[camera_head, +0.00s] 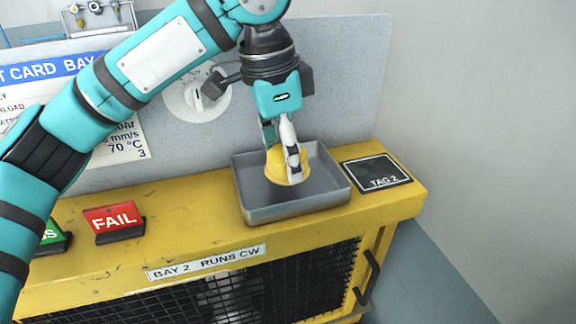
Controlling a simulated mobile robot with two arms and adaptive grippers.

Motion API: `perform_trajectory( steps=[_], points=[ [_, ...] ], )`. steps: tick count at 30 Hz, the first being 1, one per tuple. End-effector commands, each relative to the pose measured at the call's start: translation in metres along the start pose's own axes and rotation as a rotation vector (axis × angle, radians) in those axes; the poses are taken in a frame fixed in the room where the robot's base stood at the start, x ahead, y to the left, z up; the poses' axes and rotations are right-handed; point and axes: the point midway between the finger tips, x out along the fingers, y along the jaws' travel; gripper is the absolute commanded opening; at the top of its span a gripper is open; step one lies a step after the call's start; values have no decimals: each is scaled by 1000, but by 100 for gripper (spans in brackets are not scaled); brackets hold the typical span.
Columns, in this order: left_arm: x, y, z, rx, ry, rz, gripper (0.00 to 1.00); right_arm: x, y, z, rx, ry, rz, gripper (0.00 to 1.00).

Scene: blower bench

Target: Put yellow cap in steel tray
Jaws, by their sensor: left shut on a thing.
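The yellow cap (287,170) is round and bright yellow, and it is between the fingers of my left gripper (283,160). My left gripper is shut on the cap and points down, with its fingers hiding part of it. The steel tray (297,212) is a grey, shallow, open box on top of the yellow bench. In the head view the cap appears over the inside of the tray; I cannot tell whether it touches the tray floor. My right gripper is not in view.
A black plate marked TAG 2 (377,174) lies right of the tray. A red FAIL block (113,222) and a partly hidden green block (53,238) are at the left on the yellow bench (190,220). A grey panel with a white dial (197,92) stands behind.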

Motion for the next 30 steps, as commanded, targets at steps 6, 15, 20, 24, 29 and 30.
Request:
perform_trajectory(
  steps=[6, 15, 20, 24, 29, 30],
  points=[
    [5, -12, -6, -1, -1, 0, 32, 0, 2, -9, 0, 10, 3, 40],
    [36, -11, -1, 1, 2, -1, 32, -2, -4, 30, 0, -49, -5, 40],
    [36, -11, -1, 1, 1, -1, 32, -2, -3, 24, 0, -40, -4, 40],
    [39, -11, 0, 1, 1, -1, 57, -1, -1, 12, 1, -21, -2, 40],
    [39, -11, 0, 1, 1, -1, 77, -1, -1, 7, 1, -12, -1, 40],
    [39, -11, 0, 0, 1, -1, 77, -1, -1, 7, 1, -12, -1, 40]
  ],
)
